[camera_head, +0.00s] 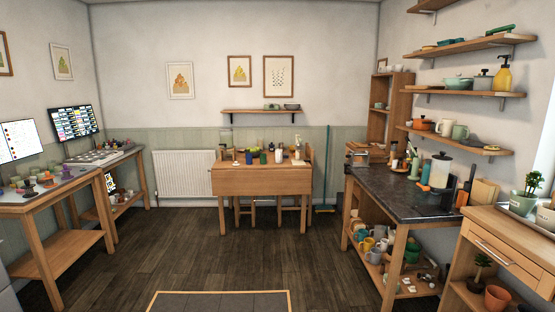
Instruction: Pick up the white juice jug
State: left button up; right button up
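A large white jug-like container (440,170) with a dark top stands at the back right of the dark countertop (390,192). A smaller white vessel (279,156) stands on the wooden table (255,180) by the far wall, among several bottles and cups. Both are small in view, and I cannot tell for certain which one is the juice jug. Neither of my grippers is in view.
Open dark floor (220,240) lies ahead, with a framed mat (220,302) at the bottom. Desks with screens (73,122) are at left. A wooden cabinet (510,247) with plants stands at right. Shelves (460,92) hang above the counter.

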aim_at(279, 153)
jog(key=u, duration=0.2)
jog(key=i, duration=1.05)
jog(key=u, duration=0.4)
jog(key=i, duration=2.5)
jog(key=z, duration=0.35)
jog(key=i, duration=2.35)
jog(key=z, duration=0.6)
